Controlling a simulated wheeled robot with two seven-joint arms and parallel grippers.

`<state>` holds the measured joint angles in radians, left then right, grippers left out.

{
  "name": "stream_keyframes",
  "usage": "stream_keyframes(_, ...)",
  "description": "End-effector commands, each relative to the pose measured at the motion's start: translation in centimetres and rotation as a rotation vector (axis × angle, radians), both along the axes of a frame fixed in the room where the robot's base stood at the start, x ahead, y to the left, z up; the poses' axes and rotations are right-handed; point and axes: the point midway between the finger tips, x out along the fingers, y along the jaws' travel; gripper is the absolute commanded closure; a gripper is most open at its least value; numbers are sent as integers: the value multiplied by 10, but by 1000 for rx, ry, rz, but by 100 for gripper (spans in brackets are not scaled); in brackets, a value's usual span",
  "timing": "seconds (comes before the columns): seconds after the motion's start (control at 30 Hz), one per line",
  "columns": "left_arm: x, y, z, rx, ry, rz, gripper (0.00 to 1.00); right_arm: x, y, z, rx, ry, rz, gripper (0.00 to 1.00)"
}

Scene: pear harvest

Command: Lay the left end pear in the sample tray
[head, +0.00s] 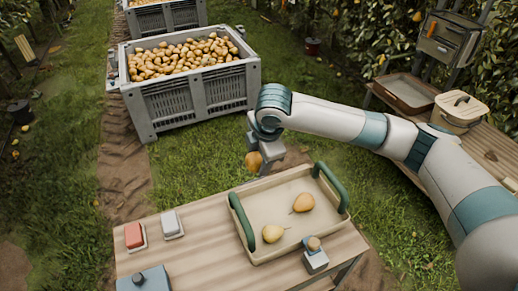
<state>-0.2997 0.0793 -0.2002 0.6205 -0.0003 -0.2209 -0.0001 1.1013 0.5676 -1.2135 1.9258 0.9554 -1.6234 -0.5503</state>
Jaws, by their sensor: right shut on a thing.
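My right gripper (262,153) is shut on an orange-brown pear (253,162). It holds the pear in the air beyond the back left edge of a beige tray (262,198) with two green handles. The tray stands on the wooden table in front of me. Two pears lie in it apart from each other: a yellow one (273,233) near the front and an orange one (303,202) towards the right. The gripper's fingers are partly hidden by its own wrist and the pear. My left gripper is not in view.
On the table (200,254) are a red block (134,236), a grey block (172,224), a blue-grey box (145,280) and a small knobbed device (315,256). A grey crate (195,97) full of pears stands behind. A shallow tray (406,93) and lidded tub (459,108) are on the right bench.

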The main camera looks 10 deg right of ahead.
Motion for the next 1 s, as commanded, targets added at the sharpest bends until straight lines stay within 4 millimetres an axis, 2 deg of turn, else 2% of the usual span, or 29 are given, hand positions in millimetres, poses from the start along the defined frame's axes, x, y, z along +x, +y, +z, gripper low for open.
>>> stream_keyframes(0.17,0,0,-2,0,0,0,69,0,0,-29,0,1,0,78)
stream_keyframes(0.2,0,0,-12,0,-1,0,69,0,0,-36,0,-2,0,78)
stream_keyframes(0.3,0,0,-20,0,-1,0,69,0,0,-43,0,-2,0,78)
stream_keyframes(0.5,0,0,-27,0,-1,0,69,0,0,-49,0,-1,0,78)
stream_keyframes(1.0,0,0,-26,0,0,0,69,1,0,-48,0,-1,0,78)
